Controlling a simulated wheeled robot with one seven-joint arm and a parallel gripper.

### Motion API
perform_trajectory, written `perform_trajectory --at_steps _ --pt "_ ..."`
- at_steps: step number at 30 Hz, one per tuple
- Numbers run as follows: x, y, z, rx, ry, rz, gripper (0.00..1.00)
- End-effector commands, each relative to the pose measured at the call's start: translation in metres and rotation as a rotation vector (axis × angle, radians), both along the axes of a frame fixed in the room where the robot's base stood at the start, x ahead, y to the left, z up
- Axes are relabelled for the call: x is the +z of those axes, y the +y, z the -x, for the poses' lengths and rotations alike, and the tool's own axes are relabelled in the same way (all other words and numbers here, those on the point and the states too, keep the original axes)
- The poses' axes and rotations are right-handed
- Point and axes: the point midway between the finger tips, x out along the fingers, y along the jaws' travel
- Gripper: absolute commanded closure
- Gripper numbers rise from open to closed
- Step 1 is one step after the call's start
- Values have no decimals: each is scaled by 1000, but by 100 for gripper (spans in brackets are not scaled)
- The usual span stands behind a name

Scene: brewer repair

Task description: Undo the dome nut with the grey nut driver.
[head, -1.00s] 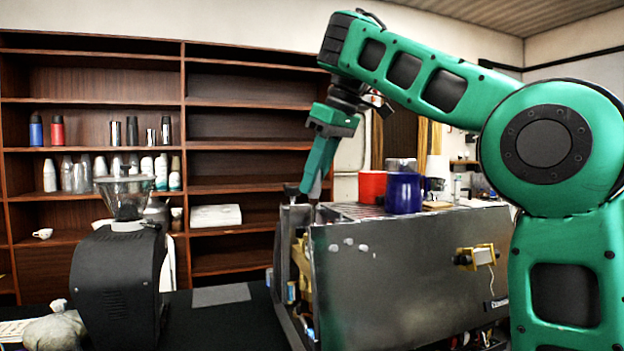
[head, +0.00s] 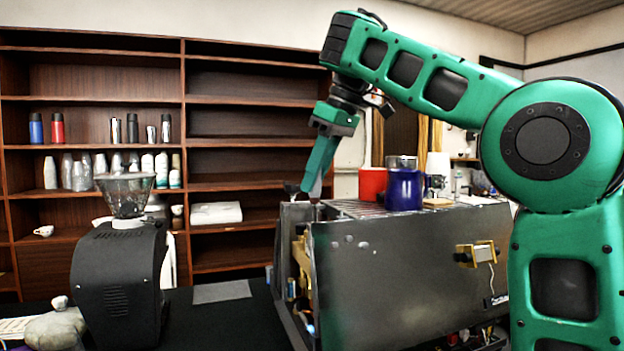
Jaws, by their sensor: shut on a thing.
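My gripper (head: 316,192) points down at the near left top corner of the brewer (head: 400,270), a grey metal-cased machine with its left end open. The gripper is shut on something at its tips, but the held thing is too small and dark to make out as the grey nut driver. The dome nut cannot be picked out; the brewer's casing or the gripper may hide it. Inside the open end, brass-coloured and blue parts (head: 301,262) show.
A red container (head: 372,184) and a blue mug (head: 403,191) stand on the brewer's top. A black grinder (head: 118,285) with a clear hopper stands at left. A grey mat (head: 221,292) lies on the dark counter between. Shelves line the back wall.

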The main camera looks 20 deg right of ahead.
Motion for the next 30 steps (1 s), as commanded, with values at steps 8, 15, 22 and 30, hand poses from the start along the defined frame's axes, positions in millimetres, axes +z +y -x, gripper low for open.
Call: perform_trajectory --at_steps 8,15,22,30 --pt "1 2 0 -184 -2 0 100" --pt "1 2 0 -183 -2 0 100" --pt "-1 1 0 -184 -2 0 100" --pt "-2 0 -1 12 0 -3 100"
